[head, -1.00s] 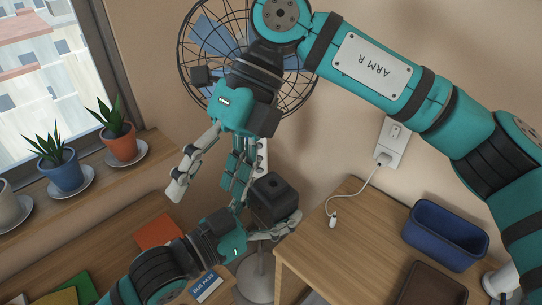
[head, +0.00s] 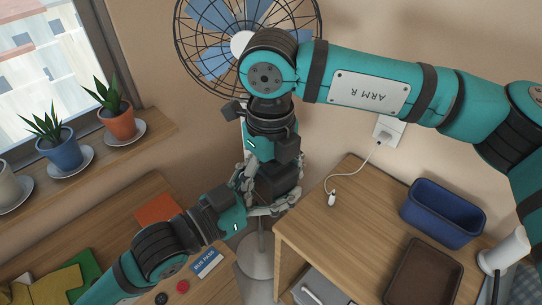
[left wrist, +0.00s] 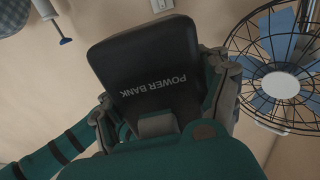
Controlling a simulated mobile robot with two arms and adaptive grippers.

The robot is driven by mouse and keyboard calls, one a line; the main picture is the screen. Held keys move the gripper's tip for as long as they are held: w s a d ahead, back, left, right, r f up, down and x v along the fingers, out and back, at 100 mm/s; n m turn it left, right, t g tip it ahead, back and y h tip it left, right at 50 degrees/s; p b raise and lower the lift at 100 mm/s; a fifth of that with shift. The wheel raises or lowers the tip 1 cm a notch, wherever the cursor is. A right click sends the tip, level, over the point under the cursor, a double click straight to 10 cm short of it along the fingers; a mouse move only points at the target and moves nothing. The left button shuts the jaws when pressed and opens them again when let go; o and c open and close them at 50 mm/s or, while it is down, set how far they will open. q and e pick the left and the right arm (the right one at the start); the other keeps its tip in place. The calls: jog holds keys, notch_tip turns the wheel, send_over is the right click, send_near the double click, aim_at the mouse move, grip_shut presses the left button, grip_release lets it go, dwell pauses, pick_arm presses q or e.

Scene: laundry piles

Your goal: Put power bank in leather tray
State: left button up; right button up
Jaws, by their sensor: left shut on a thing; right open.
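The power bank (head: 277,183) is a dark box held up in front of the fan stand. In the left wrist view the power bank (left wrist: 155,62) fills the middle, its lettering visible. My left gripper (head: 270,186) is shut on it, reaching in from the lower left. My right gripper (head: 272,198) points down from above, open, its fingers close around the same power bank. Whether they touch it cannot be told, as the fingers overlap. The leather tray (head: 426,272) is brown and shallow, on the wooden table at the lower right, away from both grippers.
A blue bin (head: 441,212) stands behind the tray. A white charging cable (head: 332,197) lies on the table (head: 330,235), running to a wall socket. A white cylindrical object (head: 503,250) is right of the tray. The fan (head: 247,45) stands behind the grippers. Potted plants line the windowsill.

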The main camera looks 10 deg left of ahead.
pick_arm(q)
jog(key=shift+r, duration=0.1)
pick_arm(e)
jog(key=shift+f, duration=1)
pick_arm(q)
jog(key=shift+r, duration=0.15)
pick_arm(e)
jog(key=shift+s+a, duration=0.1)
jog(key=shift+s, duration=0.1)
jog(key=c, duration=1.3)
pick_arm(q)
jog(key=o, duration=1.1)
pick_arm(e)
jog(key=shift+c, duration=0.9)
pick_arm(q)
jog(key=o, duration=0.4)
jog(key=shift+f, duration=0.2)
pick_arm(e)
jog(key=shift+w, duration=0.15)
jog(key=shift+c, duration=0.2)
